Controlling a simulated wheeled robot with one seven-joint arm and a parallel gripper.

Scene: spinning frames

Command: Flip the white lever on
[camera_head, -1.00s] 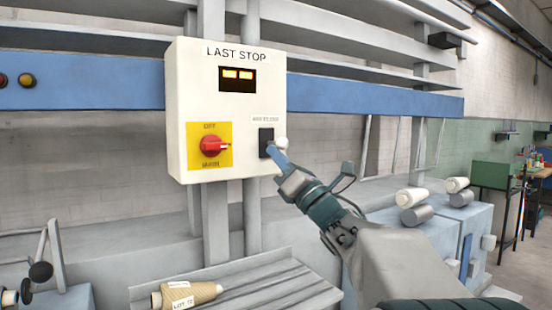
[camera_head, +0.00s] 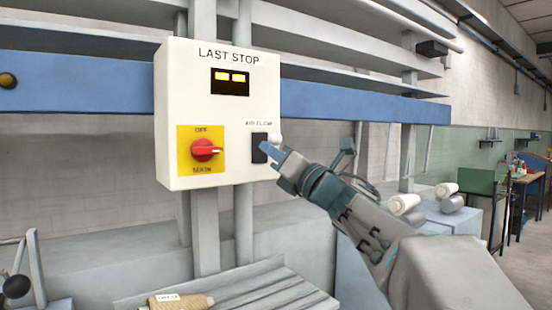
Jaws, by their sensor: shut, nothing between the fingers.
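A cream control box (camera_head: 215,115) labelled "LAST STOP" hangs on a grey post. At its right is a dark switch plate (camera_head: 259,148) under the words "AIR FLOW". A small white knob (camera_head: 275,139), seemingly the lever's end, shows at the plate's right edge; the rest of the lever is hidden or too small to make out. My gripper (camera_head: 268,150) is shut and empty.
A red rotary switch (camera_head: 205,150) on a yellow plate sits left of the dark plate. A lit display (camera_head: 230,81) is above. A blue rail (camera_head: 340,103) runs behind the box. A yarn cone (camera_head: 178,301) lies on a grey ledge below. White cones (camera_head: 404,203) are at right.

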